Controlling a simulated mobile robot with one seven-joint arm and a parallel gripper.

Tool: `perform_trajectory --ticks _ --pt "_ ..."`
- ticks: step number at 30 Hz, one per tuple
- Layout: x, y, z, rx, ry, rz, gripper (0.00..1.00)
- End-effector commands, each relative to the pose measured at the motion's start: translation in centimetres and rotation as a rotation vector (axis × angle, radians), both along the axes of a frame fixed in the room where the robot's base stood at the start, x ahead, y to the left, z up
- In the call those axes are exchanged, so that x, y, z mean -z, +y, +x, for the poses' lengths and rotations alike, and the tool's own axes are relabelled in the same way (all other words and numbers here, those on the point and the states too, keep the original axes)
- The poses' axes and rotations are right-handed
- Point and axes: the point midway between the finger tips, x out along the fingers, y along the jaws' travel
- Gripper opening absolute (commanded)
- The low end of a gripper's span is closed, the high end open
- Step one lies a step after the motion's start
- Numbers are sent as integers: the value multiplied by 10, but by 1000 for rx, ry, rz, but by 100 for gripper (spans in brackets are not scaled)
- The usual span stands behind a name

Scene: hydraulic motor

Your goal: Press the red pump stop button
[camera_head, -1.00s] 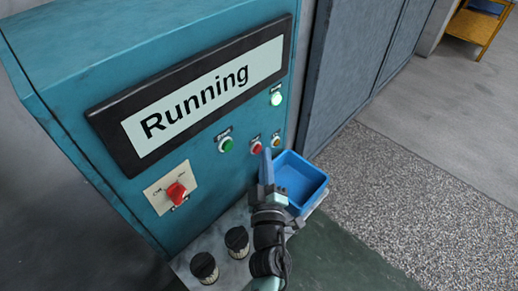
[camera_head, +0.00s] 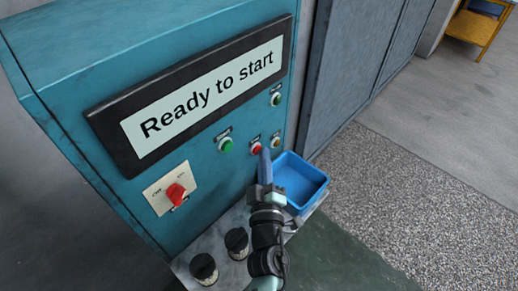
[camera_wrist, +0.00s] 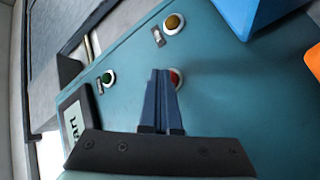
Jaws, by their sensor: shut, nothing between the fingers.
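The red stop button (camera_head: 257,149) sits on the lower right of the teal control panel (camera_head: 215,180). It also shows in the wrist view (camera_wrist: 177,78), just behind my fingertips and partly covered by them. My gripper (camera_head: 265,153) is shut with nothing in it, its blue fingers pointing at the panel. The fingertips (camera_wrist: 161,73) are at or very near the button; I cannot tell whether they touch. The display (camera_head: 205,95) reads "Ready to start".
A green button (camera_head: 226,145) is left of the red one and a yellow button (camera_head: 276,143) is right of it. A red rotary switch (camera_head: 176,193) is lower left. A blue bin (camera_head: 316,183) stands close on the right. Two black-capped cylinders (camera_head: 237,240) stand below.

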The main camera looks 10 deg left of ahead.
Motion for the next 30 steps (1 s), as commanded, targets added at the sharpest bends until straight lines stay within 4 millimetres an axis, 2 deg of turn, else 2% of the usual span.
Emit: perform_trajectory --ticks 7,18,30 --pt "-1 -9 -8 -2 1 0 0" --pt "-1 -12 -10 0 1 0 0" --pt "-3 -43 -32 2 2 1 0"
